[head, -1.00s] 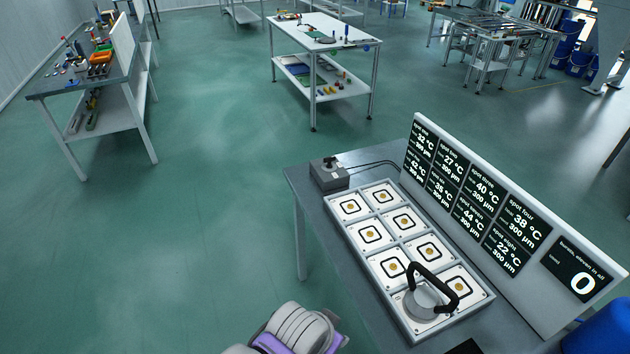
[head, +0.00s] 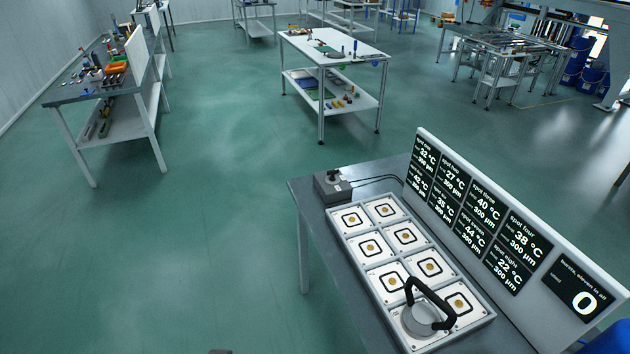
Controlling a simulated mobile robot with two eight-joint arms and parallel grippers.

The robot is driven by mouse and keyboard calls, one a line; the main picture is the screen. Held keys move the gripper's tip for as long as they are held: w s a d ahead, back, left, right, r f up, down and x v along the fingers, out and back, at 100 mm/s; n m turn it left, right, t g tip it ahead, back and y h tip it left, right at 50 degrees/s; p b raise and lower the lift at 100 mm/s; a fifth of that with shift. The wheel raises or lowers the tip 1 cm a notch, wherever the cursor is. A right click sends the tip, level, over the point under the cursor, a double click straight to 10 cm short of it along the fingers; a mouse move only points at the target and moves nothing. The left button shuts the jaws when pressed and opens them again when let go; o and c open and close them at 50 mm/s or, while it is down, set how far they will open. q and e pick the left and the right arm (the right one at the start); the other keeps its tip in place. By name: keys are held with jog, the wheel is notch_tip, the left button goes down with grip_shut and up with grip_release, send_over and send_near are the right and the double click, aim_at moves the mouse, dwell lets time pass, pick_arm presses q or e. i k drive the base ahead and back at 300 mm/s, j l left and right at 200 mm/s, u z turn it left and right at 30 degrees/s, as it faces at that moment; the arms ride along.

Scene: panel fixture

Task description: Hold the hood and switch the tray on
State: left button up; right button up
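The tray (head: 369,277) is a pale grey frame with two columns of white square plates, each with a black outline and a gold centre. It lies on a grey bench in the lower right. A round grey hood (head: 420,320) with an upright black loop handle (head: 432,297) sits on the tray's near left plate and hides its middle. A dark grey switch box (head: 331,187) with a knob on top stands at the tray's far end.
A display panel (head: 560,250) stands along the tray's right side, showing spot temperatures, micrometre readings and a large 0. A black cable (head: 377,179) runs from the switch box towards the panel. A blue object (head: 612,340) shows at bottom right. Open green floor lies left of the bench.

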aim_at(329, 172)
jog(key=i+j+z, duration=0.1)
jog(key=z, duration=0.3)
jog(key=j+z, duration=0.1)
jog(key=z, duration=0.3)
jog(key=j+z, duration=0.15)
jog(key=z, duration=0.3)
jog(key=i+j+z, duration=0.1)
jog(key=z, duration=0.3)
jog(key=j+z, duration=0.25)
jog(key=j, duration=0.35)
jog(key=k+j+z, duration=0.25)
jog(key=j, duration=0.3)
jog(key=i, duration=0.1)
